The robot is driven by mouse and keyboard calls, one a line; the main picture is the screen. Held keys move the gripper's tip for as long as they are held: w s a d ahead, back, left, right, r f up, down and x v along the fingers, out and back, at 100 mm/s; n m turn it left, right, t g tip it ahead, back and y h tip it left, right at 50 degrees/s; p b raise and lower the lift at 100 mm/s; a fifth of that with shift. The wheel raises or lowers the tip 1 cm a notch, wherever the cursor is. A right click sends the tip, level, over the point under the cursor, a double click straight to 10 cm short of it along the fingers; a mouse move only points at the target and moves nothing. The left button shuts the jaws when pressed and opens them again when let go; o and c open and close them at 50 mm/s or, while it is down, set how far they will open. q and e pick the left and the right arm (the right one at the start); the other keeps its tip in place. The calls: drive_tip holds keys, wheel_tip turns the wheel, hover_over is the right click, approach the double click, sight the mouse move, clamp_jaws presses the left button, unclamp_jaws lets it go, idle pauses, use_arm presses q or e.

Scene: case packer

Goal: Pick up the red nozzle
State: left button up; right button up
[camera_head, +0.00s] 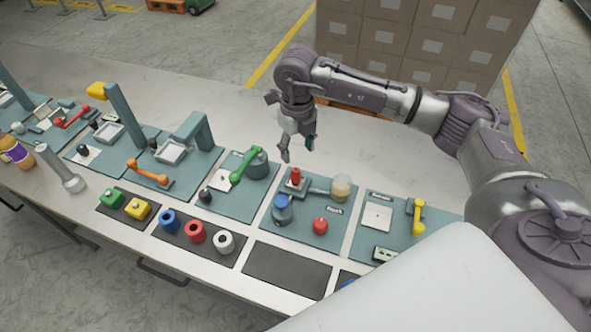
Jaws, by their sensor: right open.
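A red ring-shaped piece with a dark hole in its top (195,232), which looks like the red nozzle, stands on a black mat at the front edge of the table. A similar blue piece (168,220) is on its left and a white one (223,243) on its right. My right gripper (298,150) points down, open and empty, above the back of the table. It is well behind and to the right of the red piece, apart from it. My left gripper is not in view.
Near my right gripper, a teal panel (265,215) bears a small upright red part (295,177), a blue knob (282,210) and a red button (320,226). A green handle (246,164) rises nearby. An empty black mat (288,269) lies at the front.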

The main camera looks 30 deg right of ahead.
sight(295, 170)
wheel_tip(295, 170, down, 3)
drive_tip(key=shift+f+p, duration=0.1)
drive_tip(key=shift+p, duration=0.2)
wheel_tip(295, 170, down, 3)
drive_tip(key=shift+w+r+p, duration=0.1)
drive_tip(key=shift+w+p, duration=0.05)
drive_tip(key=shift+p, duration=0.7)
wheel_tip(295, 170, down, 4)
drive_tip(key=shift+w+a+r+p, duration=0.15)
drive_tip(key=shift+r+p, duration=0.1)
drive_tip(key=shift+p, duration=0.35)
drive_tip(key=shift+f, duration=0.2)
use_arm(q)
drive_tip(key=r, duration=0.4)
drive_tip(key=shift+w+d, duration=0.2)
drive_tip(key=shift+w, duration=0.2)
use_arm(e)
clamp_jaws()
